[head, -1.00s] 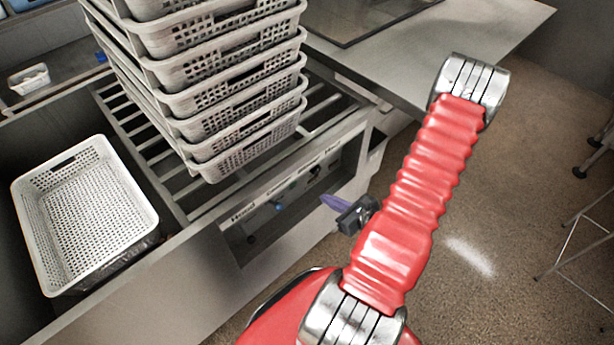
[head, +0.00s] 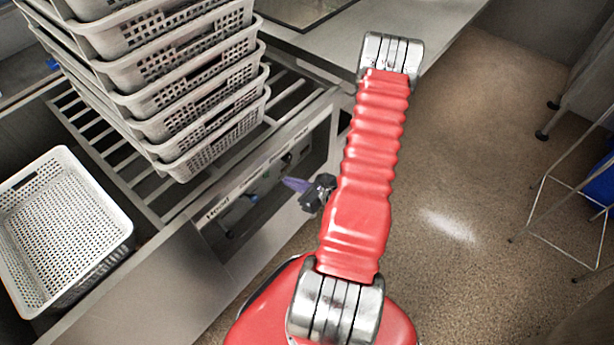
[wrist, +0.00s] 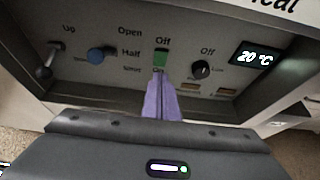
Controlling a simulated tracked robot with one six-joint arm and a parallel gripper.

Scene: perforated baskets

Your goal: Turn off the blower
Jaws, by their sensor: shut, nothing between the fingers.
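The control panel (wrist: 130,25) fills the upper wrist view; in the head view it sits on the frame's front below the basket stack (head: 262,188). It has a lever (wrist: 47,63) marked "Up", a blue knob (wrist: 99,54) beside "Open" and "Half", a green switch (wrist: 161,57) under "Off", and a black knob (wrist: 201,70) under another "Off". Which control is the blower's cannot be read. My gripper (wrist: 160,76) is shut and empty, its purple fingertips at the green switch's lower edge; contact cannot be told. My gripper also shows in the head view (head: 285,182).
A display (wrist: 258,57) reads 20 °C at the panel's right. Stacked perforated baskets (head: 190,75) stand on a slatted rack (head: 95,130). A single white basket (head: 60,220) is at left. Open floor (head: 470,180) lies right, with a metal stand (head: 570,225) beyond.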

